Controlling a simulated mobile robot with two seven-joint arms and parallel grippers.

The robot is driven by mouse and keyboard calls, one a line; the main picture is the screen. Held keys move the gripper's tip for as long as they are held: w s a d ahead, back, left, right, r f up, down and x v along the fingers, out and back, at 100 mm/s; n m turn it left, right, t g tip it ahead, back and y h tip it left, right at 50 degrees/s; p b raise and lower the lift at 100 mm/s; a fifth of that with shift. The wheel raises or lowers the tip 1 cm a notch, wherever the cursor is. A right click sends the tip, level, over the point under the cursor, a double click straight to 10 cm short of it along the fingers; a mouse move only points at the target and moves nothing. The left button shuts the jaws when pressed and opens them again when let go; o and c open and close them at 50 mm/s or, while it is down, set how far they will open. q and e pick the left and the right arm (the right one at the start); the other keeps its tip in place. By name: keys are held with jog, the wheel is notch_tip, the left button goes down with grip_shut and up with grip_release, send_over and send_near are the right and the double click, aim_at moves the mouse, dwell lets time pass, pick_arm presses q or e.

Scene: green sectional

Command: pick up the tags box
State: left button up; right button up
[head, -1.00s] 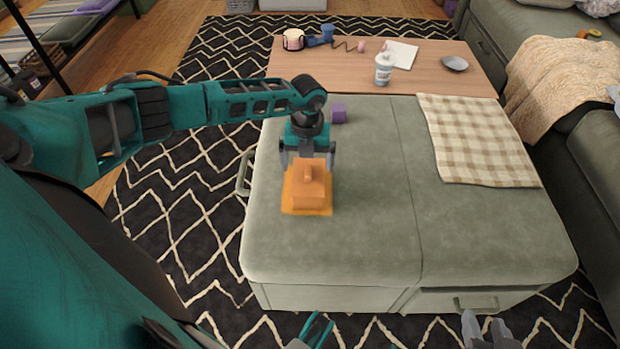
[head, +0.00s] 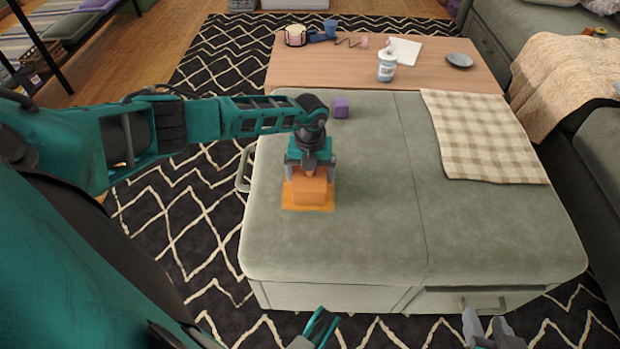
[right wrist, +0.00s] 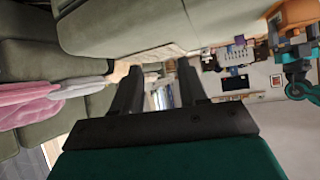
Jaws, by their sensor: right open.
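The orange box (head: 311,192), which I take to be the tags box, sits on a flat orange piece (head: 290,207) on the left part of the green ottoman (head: 380,230). No label on it is readable. My left gripper (head: 310,173) is right over the box from above, its fingers spread on either side of the box's top. The gripper hides the top of the box and its raised handle. My right gripper (head: 486,330) is low at the bottom edge of the head view, away from the box. In the right wrist view its fingers (right wrist: 158,85) are apart with nothing between them.
A small purple cube (head: 340,108) lies behind the box. A checkered cloth (head: 480,135) covers the ottoman's back right. Beyond is a wooden table (head: 430,75) with a white jar (head: 387,67) and a grey dish (head: 459,60). The ottoman's middle and front are clear.

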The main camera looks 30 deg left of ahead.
pick_arm(q)
jog(key=c, duration=0.4)
jog(key=shift+r, duration=0.15)
